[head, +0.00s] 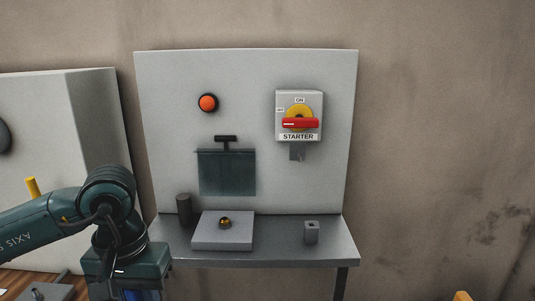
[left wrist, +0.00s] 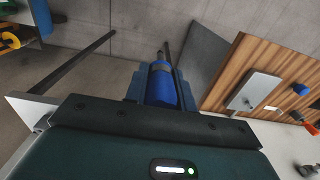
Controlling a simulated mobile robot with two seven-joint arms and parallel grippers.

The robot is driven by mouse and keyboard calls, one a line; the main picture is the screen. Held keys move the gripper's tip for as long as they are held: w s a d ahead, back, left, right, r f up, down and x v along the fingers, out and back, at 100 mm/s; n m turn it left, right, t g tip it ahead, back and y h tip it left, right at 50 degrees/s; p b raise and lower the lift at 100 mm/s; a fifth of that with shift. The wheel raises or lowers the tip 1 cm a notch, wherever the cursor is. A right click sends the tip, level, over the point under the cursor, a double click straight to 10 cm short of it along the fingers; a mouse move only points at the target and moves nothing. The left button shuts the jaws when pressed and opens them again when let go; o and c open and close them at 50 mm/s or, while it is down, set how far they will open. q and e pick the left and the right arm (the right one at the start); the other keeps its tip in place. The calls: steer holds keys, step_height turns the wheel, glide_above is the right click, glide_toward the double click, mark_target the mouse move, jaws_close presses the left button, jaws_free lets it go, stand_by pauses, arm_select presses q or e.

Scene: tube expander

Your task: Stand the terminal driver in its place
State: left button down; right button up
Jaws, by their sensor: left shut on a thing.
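My left gripper (left wrist: 161,88) is shut on the terminal driver (left wrist: 160,70), which shows a blue handle and a thin dark shaft in the left wrist view. In the head view my left gripper is at the lower left, in front of the shelf's left end, with its fingertips at or below the frame edge. A bit of blue shows there under the gripper body. A small grey block (head: 311,235) with a dark hole in its top stands at the right of the shelf. A dark cylinder (head: 184,206) stands at the shelf's back left. My right gripper is not in view.
The grey shelf (head: 285,254) carries a flat box (head: 222,242) with a brass knob. Behind it, the upright panel (head: 250,75) bears an orange button (head: 207,102), a clear flap (head: 227,172) and a starter switch (head: 299,115). The shelf is bare between box and block.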

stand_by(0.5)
